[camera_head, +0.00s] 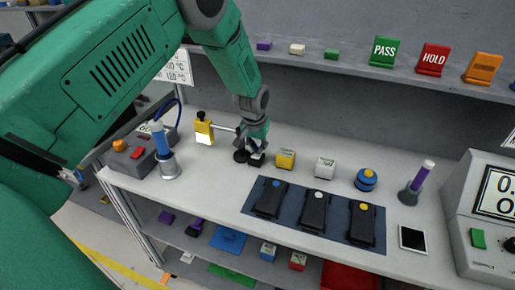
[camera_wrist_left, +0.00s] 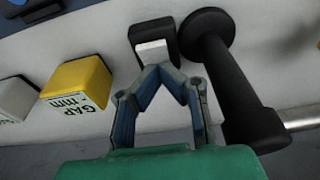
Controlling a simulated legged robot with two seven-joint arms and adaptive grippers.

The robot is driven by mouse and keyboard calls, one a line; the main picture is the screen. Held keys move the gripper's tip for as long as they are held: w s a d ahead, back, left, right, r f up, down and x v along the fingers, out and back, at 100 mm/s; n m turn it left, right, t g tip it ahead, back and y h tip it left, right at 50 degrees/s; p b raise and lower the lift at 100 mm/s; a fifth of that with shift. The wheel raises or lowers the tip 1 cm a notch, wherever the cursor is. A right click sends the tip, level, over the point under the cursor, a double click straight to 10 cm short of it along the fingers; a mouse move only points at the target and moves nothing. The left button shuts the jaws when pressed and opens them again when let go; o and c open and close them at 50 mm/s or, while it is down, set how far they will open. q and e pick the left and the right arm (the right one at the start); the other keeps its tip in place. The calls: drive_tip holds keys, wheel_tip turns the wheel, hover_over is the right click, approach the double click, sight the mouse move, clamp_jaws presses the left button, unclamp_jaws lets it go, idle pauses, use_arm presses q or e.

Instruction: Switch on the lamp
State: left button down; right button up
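A small black switch box with a white rocker (camera_wrist_left: 153,48) stands on the bench in the left wrist view. My left gripper (camera_wrist_left: 158,72) has its two fingertips together right at the rocker's near edge; I cannot tell whether they touch. In the head view this gripper (camera_head: 257,155) points down at the bench and mostly hides the switch. Beside it is a black stand (camera_wrist_left: 238,95) with a round disc and a metal rod.
A yellow block marked GAP mm (camera_head: 285,158) and a white block (camera_head: 325,167) stand right of the gripper. A blue mat (camera_head: 257,209) holds three black devices. A blue-and-silver tool holder (camera_head: 169,170) stands left. A shelf (camera_head: 345,68) runs above the bench's back.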

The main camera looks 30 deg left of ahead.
sight(254, 156)
use_arm(q)
drive_tip(key=shift+s+d+f, duration=0.1)
drive_tip(key=shift+s+f, duration=0.1)
drive_tip(key=shift+s, duration=0.05)
drive_tip(key=shift+s+d+r+p, duration=0.1)
drive_tip(key=shift+s+p, duration=0.5)
drive_tip(key=shift+s, duration=0.05)
drive_tip(key=shift+w+r, duration=0.1)
drive_tip(key=shift+r+p, duration=0.3)
drive_tip(key=r+p, duration=0.3)
drive_tip(key=r, duration=0.1)
drive_tip(key=shift+s, duration=0.3)
wheel_tip(254, 156, up, 9)
drive_tip(key=s+b, duration=0.2)
drive_tip(key=shift+d, duration=0.25)
drive_tip(key=shift+w+f, duration=0.1)
